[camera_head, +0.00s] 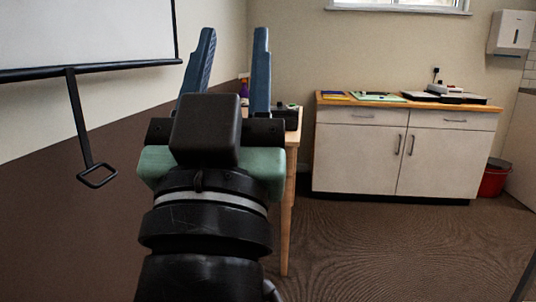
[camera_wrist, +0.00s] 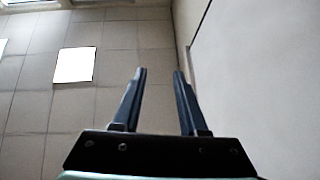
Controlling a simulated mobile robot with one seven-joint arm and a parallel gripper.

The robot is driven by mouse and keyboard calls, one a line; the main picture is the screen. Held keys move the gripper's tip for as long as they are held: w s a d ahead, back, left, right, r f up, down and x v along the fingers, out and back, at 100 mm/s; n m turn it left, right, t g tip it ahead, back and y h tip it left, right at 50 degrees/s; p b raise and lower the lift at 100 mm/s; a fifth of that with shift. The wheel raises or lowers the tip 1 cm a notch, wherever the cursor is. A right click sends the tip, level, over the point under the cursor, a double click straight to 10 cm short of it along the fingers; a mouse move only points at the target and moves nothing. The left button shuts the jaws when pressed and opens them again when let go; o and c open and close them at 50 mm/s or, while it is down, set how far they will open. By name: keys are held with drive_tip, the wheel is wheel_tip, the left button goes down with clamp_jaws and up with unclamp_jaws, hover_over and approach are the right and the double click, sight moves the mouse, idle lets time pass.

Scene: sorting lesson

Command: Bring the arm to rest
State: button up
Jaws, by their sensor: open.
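My gripper (camera_head: 234,38) points upward in the head view, with its two blue fingers apart and nothing between them. My arm rises from the bottom of that view and hides part of a wooden table behind it. In the wrist view my gripper (camera_wrist: 158,72) also shows open and empty, pointing toward a tiled ceiling (camera_wrist: 120,70) with a bright square panel (camera_wrist: 75,65).
A wooden table (camera_head: 290,160) stands behind my arm with a dark item (camera_head: 290,115) and a purple bottle (camera_head: 244,92). A white cabinet (camera_head: 360,150) stands at the back. A red bin (camera_head: 494,180) is at right. A screen (camera_head: 80,30) hangs at left. The brown floor (camera_head: 400,250) is clear.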

drive_tip(key=s+d+r+t+p, duration=0.1)
drive_tip(key=s+d+r+p, duration=0.15)
drive_tip(key=s+r, duration=0.35)
wheel_tip(320, 180, up, 38)
drive_tip(key=p, duration=3.6)
drive_tip(key=shift+w+d+f+t, duration=0.2)
drive_tip(key=shift+w+t, duration=0.1)
drive_tip(key=shift+w, duration=0.15)
